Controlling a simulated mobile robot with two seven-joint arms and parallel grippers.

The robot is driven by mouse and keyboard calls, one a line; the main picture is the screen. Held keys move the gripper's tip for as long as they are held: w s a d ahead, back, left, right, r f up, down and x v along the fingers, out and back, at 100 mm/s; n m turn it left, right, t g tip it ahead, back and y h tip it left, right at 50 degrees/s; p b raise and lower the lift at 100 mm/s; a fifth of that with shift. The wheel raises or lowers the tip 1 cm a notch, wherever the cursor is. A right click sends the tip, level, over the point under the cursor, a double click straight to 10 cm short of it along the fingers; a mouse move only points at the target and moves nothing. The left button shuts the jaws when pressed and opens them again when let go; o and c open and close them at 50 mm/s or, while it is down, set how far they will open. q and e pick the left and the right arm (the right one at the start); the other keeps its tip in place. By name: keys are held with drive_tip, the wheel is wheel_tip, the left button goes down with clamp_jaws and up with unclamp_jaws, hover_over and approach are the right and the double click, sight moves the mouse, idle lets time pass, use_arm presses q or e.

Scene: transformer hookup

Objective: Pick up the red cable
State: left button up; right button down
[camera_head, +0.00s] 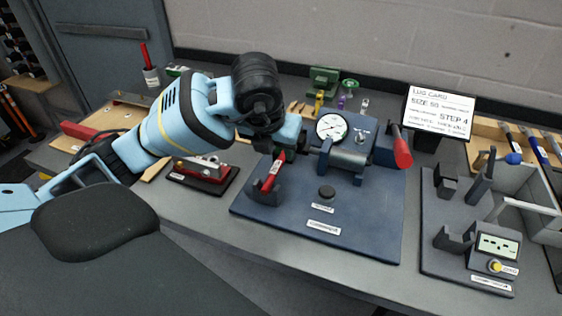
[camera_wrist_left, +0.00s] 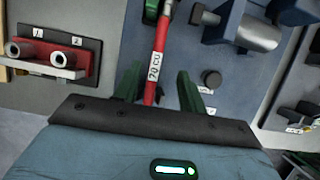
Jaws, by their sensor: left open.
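The red cable (camera_head: 270,177) rests in a dark cradle (camera_head: 264,194) at the left side of the blue base plate. In the left wrist view the cable (camera_wrist_left: 162,45) runs down the picture with a white label reading "70 CU". My left gripper (camera_head: 283,150) is above the cable's upper end in the head view. In the left wrist view its two green fingers (camera_wrist_left: 158,74) are apart, one on each side of the cable. Whether they touch it is not clear. The cable's upper end is partly hidden by the gripper in the head view. My right gripper is not in view.
A press with a round gauge (camera_head: 332,128) and a red-handled lever (camera_head: 401,148) stands right of the gripper. A red block fixture (camera_head: 203,170) sits at left. A grey tester (camera_head: 494,247) and a lug card (camera_head: 438,112) are at right.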

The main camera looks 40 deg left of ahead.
sight(277, 164)
use_arm(q)
drive_tip(key=shift+s+x, duration=0.15)
drive_tip(key=shift+x, duration=1.15)
drive_tip(key=shift+s+x, duration=0.15)
drive_tip(key=shift+x, duration=1.15)
drive_tip(key=shift+a+f, duration=0.1)
drive_tip(key=shift+a, duration=0.1)
drive_tip(key=shift+c, duration=0.3)
clamp_jaws()
